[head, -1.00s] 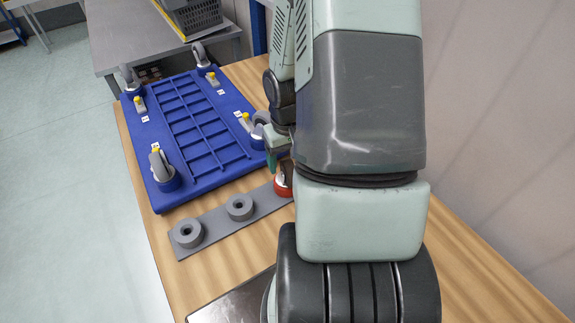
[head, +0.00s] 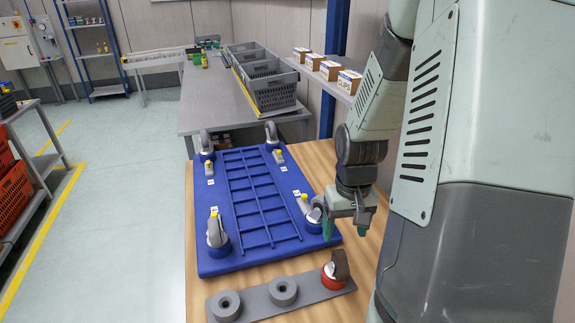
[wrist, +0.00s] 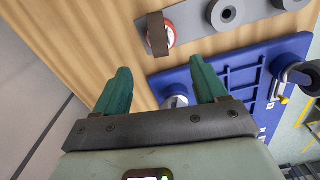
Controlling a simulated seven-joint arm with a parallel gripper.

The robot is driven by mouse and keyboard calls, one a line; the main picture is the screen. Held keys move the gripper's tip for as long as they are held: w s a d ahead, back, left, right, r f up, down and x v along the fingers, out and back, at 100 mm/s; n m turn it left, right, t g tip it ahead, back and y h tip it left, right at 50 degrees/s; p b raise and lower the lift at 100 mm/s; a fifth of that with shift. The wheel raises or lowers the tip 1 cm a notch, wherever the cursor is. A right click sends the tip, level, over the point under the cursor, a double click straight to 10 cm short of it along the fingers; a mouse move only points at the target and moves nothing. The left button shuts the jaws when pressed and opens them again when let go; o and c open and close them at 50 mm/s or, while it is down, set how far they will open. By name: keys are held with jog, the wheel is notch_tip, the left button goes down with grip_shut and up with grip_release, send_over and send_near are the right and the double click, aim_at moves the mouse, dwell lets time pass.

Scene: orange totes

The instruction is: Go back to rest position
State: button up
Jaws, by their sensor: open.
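My gripper (head: 346,230) is open and empty above the wooden table, at the right edge of the blue platform. In the wrist view its two green fingers (wrist: 160,90) stand wide apart with nothing between them. Its far finger is partly hidden in the head view. The caster with a red-orange base (head: 334,275) stands upright at the right end of the grey holder strip (head: 255,304), apart from the gripper. It also shows in the wrist view (wrist: 158,34).
The blue platform (head: 262,206) carries several casters with yellow tabs. Grey crates (head: 268,88) stand on a grey table (head: 205,105) behind. Small boxes (head: 330,70) sit on a shelf at back right. Orange totes (head: 12,190) are at far left. Open floor lies left of the table.

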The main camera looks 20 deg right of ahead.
jog(key=s+a+r+n+t+h, duration=0.1)
jog(key=a+r, duration=0.5)
jog(key=r, duration=0.2)
jog(key=s+a+r+n+t, duration=0.1)
jog(key=s+a+r, duration=0.1)
jog(key=a+r, duration=0.5)
jog(key=s+a+r+t+y, duration=0.1)
jog(key=s+a+r+t, duration=0.1)
jog(key=s+r, duration=0.7)
jog(key=shift+s+r+t, duration=0.4)
jog(key=shift+r+t, duration=0.25)
jog(key=shift+t, duration=0.15)
jog(key=shift+a, duration=0.1)
